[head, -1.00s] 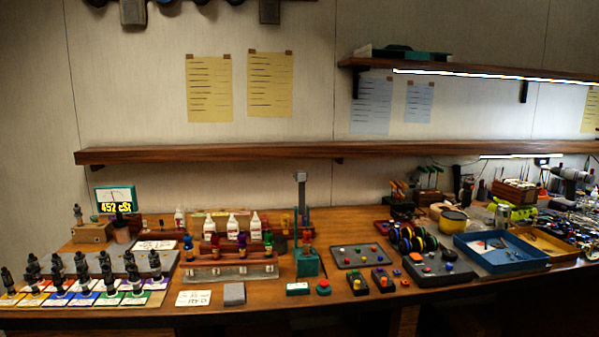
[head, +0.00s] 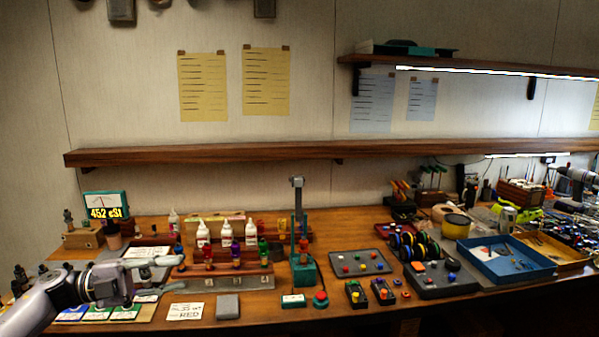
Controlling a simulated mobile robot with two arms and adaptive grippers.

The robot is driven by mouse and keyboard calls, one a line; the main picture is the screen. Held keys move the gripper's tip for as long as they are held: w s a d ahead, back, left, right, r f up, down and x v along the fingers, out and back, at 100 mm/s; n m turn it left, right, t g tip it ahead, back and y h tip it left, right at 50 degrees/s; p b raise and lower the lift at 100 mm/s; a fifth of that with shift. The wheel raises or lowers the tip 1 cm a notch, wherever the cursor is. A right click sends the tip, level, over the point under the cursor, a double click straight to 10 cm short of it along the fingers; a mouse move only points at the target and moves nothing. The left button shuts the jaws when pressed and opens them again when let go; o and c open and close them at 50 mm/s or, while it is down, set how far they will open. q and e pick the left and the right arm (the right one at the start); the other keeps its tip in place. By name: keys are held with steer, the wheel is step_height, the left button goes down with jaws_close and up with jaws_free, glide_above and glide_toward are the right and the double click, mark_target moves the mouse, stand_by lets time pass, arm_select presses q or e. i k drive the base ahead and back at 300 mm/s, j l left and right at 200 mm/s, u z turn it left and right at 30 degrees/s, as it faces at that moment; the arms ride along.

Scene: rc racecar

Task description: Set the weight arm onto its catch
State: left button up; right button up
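A teal stand (head: 303,271) with a tall upright post stands near the middle of the bench. A grey block (head: 297,182) sits at the top of the post; I take this as the weight arm's device, but the arm and its catch are too small to tell apart. My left gripper (head: 168,261) reaches in from the lower left, over the bench's left part, well left of the stand and touching nothing I can make out. Its finger spacing is unclear.
A rack (head: 222,277) with white bottles and coloured vials stands between my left gripper and the stand. A grey block (head: 228,306), a white card (head: 186,312) and a red button (head: 321,299) lie in front. A blue tray (head: 505,262) is at right. A shelf (head: 320,152) runs above.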

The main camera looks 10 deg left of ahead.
mark_target(297, 181)
steer(key=i, duration=1.75)
